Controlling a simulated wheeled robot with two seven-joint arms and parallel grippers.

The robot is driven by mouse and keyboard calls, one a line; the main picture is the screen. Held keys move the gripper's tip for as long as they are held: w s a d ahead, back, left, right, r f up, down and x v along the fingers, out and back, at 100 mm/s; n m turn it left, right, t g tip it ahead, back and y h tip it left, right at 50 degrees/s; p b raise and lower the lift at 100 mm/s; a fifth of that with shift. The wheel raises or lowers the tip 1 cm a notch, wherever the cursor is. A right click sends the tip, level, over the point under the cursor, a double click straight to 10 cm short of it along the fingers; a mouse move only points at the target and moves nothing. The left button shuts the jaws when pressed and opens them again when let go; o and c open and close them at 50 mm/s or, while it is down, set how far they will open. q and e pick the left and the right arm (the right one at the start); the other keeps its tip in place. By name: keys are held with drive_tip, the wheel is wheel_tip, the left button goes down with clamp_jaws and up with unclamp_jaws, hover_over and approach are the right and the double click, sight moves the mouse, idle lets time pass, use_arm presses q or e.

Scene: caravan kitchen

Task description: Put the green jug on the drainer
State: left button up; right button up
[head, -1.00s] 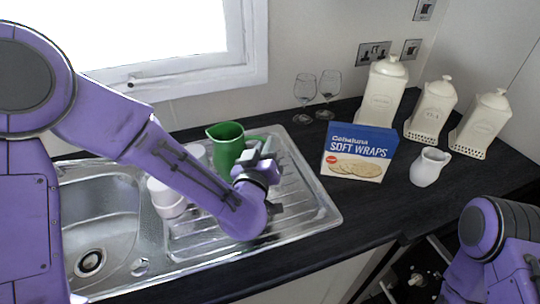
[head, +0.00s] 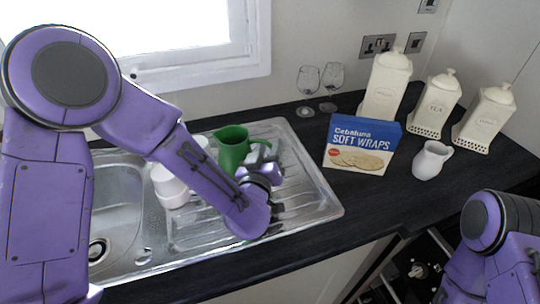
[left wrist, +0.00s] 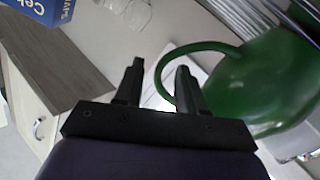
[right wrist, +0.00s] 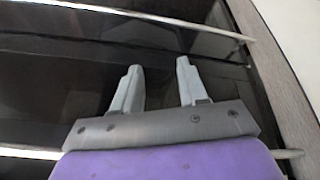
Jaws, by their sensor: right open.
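The green jug (head: 232,150) looks upright over the back part of the metal drainer (head: 315,197), its handle toward the right. Its base is hidden behind my left arm. My left gripper (head: 262,165) is just in front of the handle. In the left wrist view the fingers of my left gripper (left wrist: 160,66) are apart, and the jug (left wrist: 270,80) is at the right. The bend of its handle shows in or behind the gap between the fingers; I cannot tell if they touch. My right gripper (right wrist: 155,66) is open and empty, and hidden in the head view.
White cups (head: 168,185) stand left of the jug, partly behind my arm. The sink bowl (head: 115,205) is at the left. A soft wraps box (head: 362,147), a white jug (head: 431,160), two glasses (head: 307,80) and cream canisters (head: 386,85) stand on the right counter.

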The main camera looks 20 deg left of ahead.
use_arm(q)
drive_tip(key=s+b, duration=0.1)
drive_tip(key=s, duration=0.5)
drive_tip(key=shift+d+f+b, duration=0.1)
drive_tip(key=shift+d+b, duration=0.05)
drive_tip(key=shift+b, duration=0.15)
drive_tip(key=s+p, duration=0.6)
drive_tip(key=p, duration=0.2)
drive_tip(key=shift+d, duration=0.1)
drive_tip(key=shift+w, duration=0.1)
